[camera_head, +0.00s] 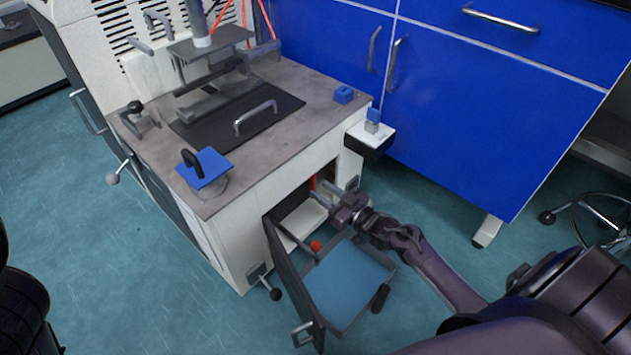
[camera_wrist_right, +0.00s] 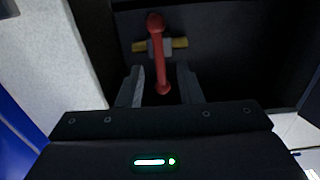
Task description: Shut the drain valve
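The drain valve shows in the right wrist view as a red lever (camera_wrist_right: 158,55) on a brass body (camera_wrist_right: 178,44). The lever hangs down, across the line of the horizontal brass body. In the head view, a bit of red (camera_head: 313,183) shows inside the machine's open lower compartment. My right gripper (camera_head: 333,192) reaches into the mouth of this compartment. In the wrist view, the right gripper (camera_wrist_right: 163,90) is open, with one finger on each side of the lever's lower end and gaps visible. My left gripper is not in view.
The compartment's door (camera_head: 292,275) stands open. The machine's worktop (camera_head: 285,125) is above. Blue cabinets (camera_head: 480,120) stand behind to the right. Free floor (camera_head: 130,270) lies at left.

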